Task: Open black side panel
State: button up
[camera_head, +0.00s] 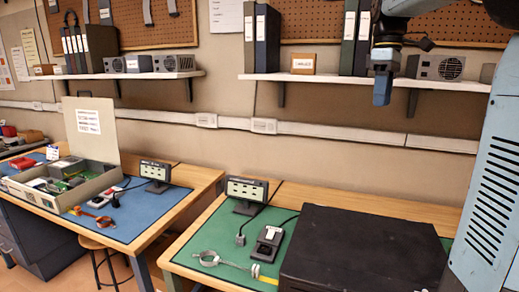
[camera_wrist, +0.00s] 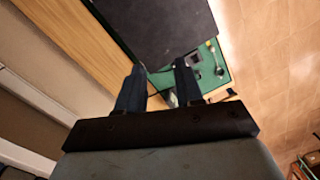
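A black computer case (camera_head: 365,245) lies on the green mat at the lower right of the head view, and its broad dark top face shows. The same dark case fills the top middle of the wrist view (camera_wrist: 165,28). I cannot tell which face is the side panel, and no gap shows along its edges. My gripper (camera_head: 382,100) hangs in the air above and behind the case, apart from it. In the wrist view its two fingers (camera_wrist: 159,68) stand apart with nothing between them, so it is open.
The green mat (camera_head: 205,240) also holds a small display stand (camera_head: 246,192), a small black device (camera_head: 268,243) and a cable strap. A shelf (camera_head: 350,80) with binders runs along the wall near my gripper. A second bench with a blue mat (camera_head: 150,218) stands left.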

jog(key=s+a+f+m+t, duration=0.3)
jog(key=s+f, duration=0.5)
jog(key=s, duration=0.3)
jog(key=s+a+f+m+t, duration=0.3)
jog(key=s+f+m, duration=0.3)
jog(key=s, duration=0.5)
notch_tip(320, 180, down, 2)
jog(key=shift+s+a+f+m+t, duration=0.1)
jog(key=shift+s+a+m+t, duration=0.15)
jog(key=shift+a, duration=0.45)
